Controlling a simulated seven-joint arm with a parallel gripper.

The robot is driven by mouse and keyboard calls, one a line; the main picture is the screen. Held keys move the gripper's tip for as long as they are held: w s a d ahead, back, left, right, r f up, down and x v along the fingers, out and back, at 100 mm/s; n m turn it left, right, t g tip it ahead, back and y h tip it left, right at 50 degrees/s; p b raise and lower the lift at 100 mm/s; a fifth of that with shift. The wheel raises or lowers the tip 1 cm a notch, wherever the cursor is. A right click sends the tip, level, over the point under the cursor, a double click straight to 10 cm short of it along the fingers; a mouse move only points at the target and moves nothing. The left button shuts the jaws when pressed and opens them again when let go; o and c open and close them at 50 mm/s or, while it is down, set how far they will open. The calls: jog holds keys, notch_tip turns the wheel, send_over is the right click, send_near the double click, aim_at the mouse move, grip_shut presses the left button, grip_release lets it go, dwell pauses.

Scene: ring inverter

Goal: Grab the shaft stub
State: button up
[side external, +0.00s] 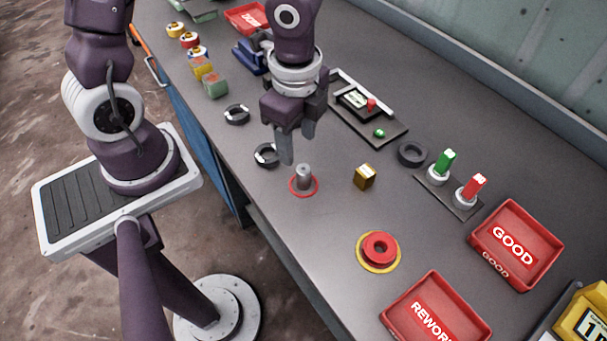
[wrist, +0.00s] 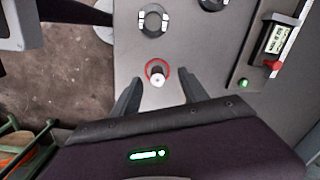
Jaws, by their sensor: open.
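The shaft stub (side external: 303,174) is a short grey metal cylinder standing upright inside a red ring marking on the grey table. In the wrist view the shaft stub (wrist: 157,76) shows from above, just beyond and between my fingertips. My gripper (side external: 297,146) is open and empty, pointing down above the table, a little behind and to the left of the stub in the side view. In the wrist view the two fingers of my gripper (wrist: 157,85) are spread wide, with no contact on the stub.
Black rings (side external: 265,155) lie near the stub, one also showing in the wrist view (wrist: 153,20). A brass block (side external: 365,177), a red ring on a yellow disc (side external: 379,250) and red GOOD (side external: 552,275) and REWORK (side external: 477,331) trays stand to the right.

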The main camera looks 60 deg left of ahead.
aim_at(304, 169)
jog(key=shift+m, duration=0.4)
jog(key=f, duration=0.2)
jog(key=d+f, duration=0.1)
jog(key=f, duration=0.2)
jog(key=d+f, duration=0.1)
jog(key=f, duration=0.1)
jog(key=shift+f, duration=0.4)
jog(key=shift+a+f, duration=0.1)
jog(key=shift+f, duration=0.25)
grip_shut()
